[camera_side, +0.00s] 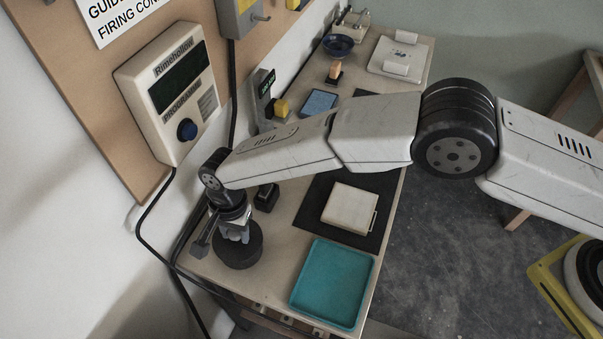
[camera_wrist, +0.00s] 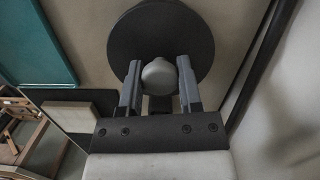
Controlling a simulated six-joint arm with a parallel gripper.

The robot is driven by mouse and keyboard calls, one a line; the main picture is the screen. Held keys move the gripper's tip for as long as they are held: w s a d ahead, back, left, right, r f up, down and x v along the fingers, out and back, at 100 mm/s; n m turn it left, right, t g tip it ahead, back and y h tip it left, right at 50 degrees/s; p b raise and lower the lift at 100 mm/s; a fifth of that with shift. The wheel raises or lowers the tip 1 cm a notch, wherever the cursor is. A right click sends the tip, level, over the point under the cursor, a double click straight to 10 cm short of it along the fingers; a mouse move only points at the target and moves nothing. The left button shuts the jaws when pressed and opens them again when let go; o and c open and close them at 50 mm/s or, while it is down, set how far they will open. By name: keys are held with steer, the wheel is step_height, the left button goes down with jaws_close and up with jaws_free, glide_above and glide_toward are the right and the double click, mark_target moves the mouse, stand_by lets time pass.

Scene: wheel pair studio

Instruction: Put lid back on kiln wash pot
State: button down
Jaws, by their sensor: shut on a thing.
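A dark round lid-like disc (camera_side: 238,252) is at the left end of the bench, below my gripper (camera_side: 237,231). In the wrist view the dark disc (camera_wrist: 160,28) fills the top centre, and a grey rounded knob (camera_wrist: 159,76) stands at its near side. My gripper (camera_wrist: 160,82) has one finger on each side of the knob and is shut on it. The disc seems to lie flat. I cannot tell whether the disc rests on a pot, on the bench or hangs just above it. No separate pot is clearly visible.
A teal tray (camera_side: 333,284) lies at the front right of the disc. A cream block (camera_side: 350,208) sits on a black mat (camera_side: 312,211). A dark blue bowl (camera_side: 338,45) stands at the far end. The wall and a hanging cable (camera_side: 141,225) are close on the left.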

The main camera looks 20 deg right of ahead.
stand_by(0.9)
jaws_free()
steer(key=shift+r, duration=0.1)
stand_by(0.3)
steer(key=shift+r, duration=3.35)
jaws_close()
steer(key=shift+f, duration=2.2)
stand_by(0.3)
